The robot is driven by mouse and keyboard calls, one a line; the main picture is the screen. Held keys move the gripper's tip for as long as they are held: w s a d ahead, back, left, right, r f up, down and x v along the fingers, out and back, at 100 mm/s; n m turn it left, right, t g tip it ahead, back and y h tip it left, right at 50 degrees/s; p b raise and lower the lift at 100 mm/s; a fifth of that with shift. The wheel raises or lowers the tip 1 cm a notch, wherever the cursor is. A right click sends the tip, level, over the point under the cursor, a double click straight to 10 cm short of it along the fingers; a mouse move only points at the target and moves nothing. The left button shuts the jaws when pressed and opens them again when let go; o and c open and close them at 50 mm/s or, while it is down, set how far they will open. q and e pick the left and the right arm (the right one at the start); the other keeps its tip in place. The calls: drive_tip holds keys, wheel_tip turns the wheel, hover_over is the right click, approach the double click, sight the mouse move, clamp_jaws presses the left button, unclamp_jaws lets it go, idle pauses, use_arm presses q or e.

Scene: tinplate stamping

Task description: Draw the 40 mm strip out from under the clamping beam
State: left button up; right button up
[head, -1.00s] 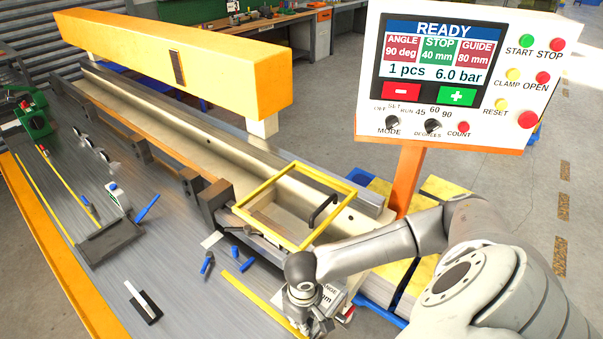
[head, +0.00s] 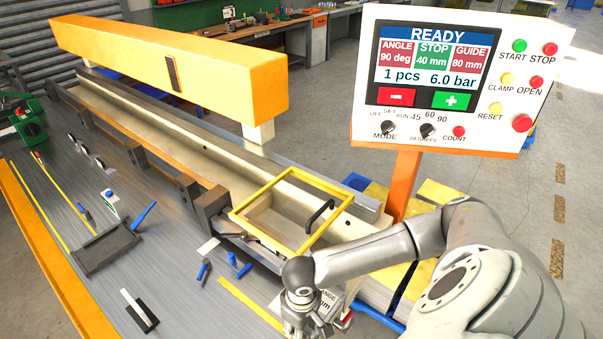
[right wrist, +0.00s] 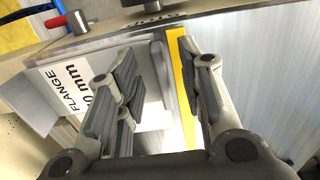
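My right gripper (right wrist: 165,85) is open in the right wrist view, its two fingers well apart. A narrow pale metal piece (right wrist: 148,80) shows between the fingers; I cannot tell whether it is the 40 mm strip. In the head view my right gripper (head: 302,320) is low at the table's near right corner, its fingertips mostly hidden. The large yellow beam (head: 170,65) runs above the long pale machine bed (head: 150,118). No strip is clearly visible under it. My left gripper is not in view.
A yellow frame (head: 262,192) with a black handle covers the near bed end. The control panel (head: 450,80) reads READY, stop 40 mm. A card marked FLANGE (right wrist: 65,88) is left of the fingers. A dark tray (head: 105,248) and blue-handled tools lie on the table.

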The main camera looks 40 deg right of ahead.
wheel_tip(320, 180, up, 11)
drive_tip(key=shift+r, duration=0.2)
drive_tip(key=shift+s+f, duration=0.1)
idle(0.5)
